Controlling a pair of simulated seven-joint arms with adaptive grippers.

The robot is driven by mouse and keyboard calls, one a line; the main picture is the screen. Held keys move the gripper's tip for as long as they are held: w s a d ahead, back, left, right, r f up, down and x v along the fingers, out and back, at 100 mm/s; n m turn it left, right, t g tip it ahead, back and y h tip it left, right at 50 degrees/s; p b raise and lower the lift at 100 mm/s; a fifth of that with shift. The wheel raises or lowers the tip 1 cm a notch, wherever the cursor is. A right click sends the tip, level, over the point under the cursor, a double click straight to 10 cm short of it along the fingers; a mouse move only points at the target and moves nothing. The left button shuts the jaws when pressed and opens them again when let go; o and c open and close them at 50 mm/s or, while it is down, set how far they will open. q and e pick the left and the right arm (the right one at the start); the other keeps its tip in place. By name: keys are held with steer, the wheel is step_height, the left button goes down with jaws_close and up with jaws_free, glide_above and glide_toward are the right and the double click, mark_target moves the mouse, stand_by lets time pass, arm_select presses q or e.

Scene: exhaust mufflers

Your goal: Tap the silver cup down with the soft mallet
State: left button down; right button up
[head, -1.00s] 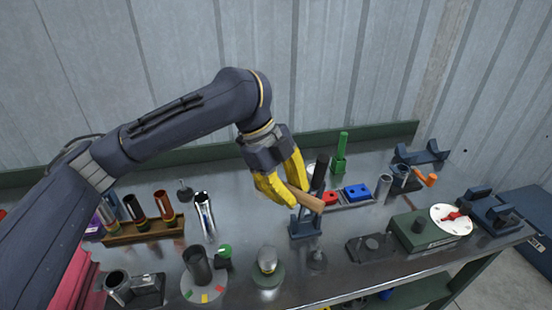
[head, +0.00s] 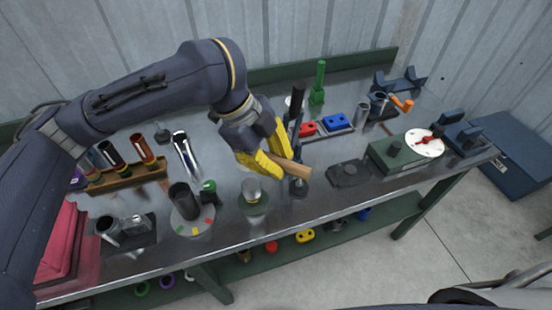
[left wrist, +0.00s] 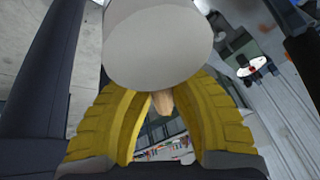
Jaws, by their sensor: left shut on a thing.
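The silver cup (head: 251,188) stands upright on a round green base near the bench's front edge in the head view. My left gripper (head: 272,166), with yellow fingers, is shut on the soft mallet. The mallet's wooden handle (head: 294,169) sticks out to the right of the fingers. In the left wrist view, the mallet's pale grey round head (left wrist: 158,45) fills the upper middle, with a bit of handle (left wrist: 162,102) between the fingers. The head view does not clearly show the mallet head. The gripper is behind and right of the cup, apart from it in the picture. My right gripper is not in view.
Left of the cup are a dark tube on a colour-marked disc (head: 186,207) and a green-topped piece (head: 209,191). A black upright piece (head: 297,98) stands behind the gripper. A green box with a white dial (head: 405,150) stands at right. Bare bench lies behind the cup.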

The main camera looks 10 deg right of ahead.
mark_target(251, 189)
arm_select(q)
steer(key=shift+f, duration=0.1)
steer(key=shift+f, duration=2.1)
step_height(251, 189, down, 5)
steer(key=shift+f, duration=0.1)
steer(key=shift+r, duration=3.8)
step_height(251, 189, down, 8)
steer(key=shift+r, duration=0.25)
